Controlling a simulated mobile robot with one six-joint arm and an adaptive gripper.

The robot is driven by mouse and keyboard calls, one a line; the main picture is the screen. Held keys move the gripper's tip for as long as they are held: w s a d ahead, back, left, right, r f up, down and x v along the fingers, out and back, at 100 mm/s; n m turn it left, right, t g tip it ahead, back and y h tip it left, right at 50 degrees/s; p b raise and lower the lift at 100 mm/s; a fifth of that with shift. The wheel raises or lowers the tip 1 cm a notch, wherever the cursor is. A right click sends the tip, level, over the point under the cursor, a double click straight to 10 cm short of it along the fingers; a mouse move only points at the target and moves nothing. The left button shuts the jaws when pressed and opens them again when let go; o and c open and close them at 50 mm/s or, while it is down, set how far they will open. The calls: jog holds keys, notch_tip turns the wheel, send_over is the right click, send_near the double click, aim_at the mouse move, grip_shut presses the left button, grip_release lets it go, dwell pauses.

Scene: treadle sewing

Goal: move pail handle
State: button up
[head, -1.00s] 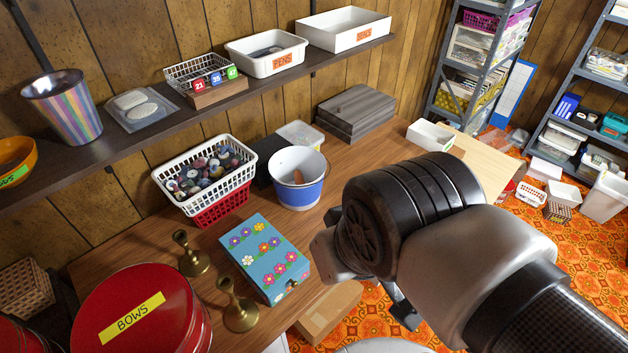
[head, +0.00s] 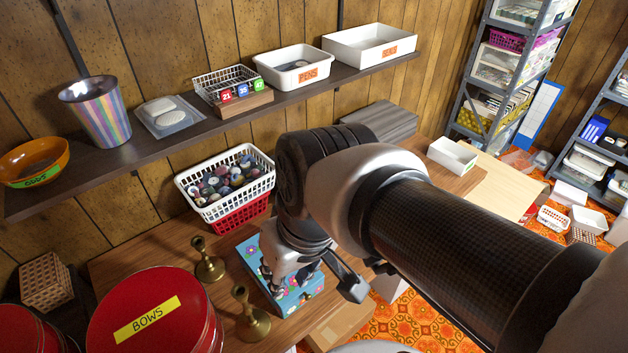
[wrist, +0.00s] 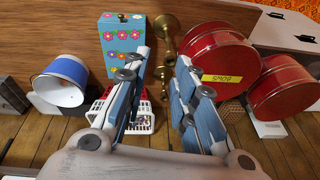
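The blue and white pail (wrist: 62,80) shows at the left of the wrist view, off to the side of my fingers. A thin line across it may be its handle, too fine to tell surely. In the head view my arm hides the pail. My gripper (wrist: 162,65) is open with nothing between its fingers, apart from the pail. In the head view my gripper (head: 312,282) hangs over the flowered blue box (head: 251,252), partly covering it.
Two brass candlesticks (head: 251,315) and the red BOWS tin (head: 155,318) stand left of my gripper. A white basket (head: 228,184) of round items sits on a red one (head: 240,214). The wall shelf (head: 190,127) runs above the table.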

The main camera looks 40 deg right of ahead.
jog(key=w+d+f+m+t+y+p, duration=0.1)
jog(key=w+d+f+m+t+y, duration=0.1)
jog(key=w+d+f+m+y, duration=0.45)
jog(key=w+d+f+m+t+y, duration=0.1)
jog(key=w+d+f+y, duration=0.25)
jog(key=w+d, duration=0.4)
jog(key=s+d+f+m+t+h, duration=0.35)
jog(key=d+f+t, duration=0.3)
jog(key=d, duration=0.45)
jog(key=s+d+f+m+t+h, duration=0.3)
jog(key=d+f+m+t, duration=0.15)
jog(key=d+f, duration=0.4)
jog(key=d+r+b+x, duration=0.1)
jog(key=x, duration=1.6)
jog(key=shift+w+r+n, duration=0.25)
jog(key=shift+r+n, duration=0.15)
jog(key=shift+n, duration=0.05)
jog(key=shift+d, duration=0.1)
grip_shut()
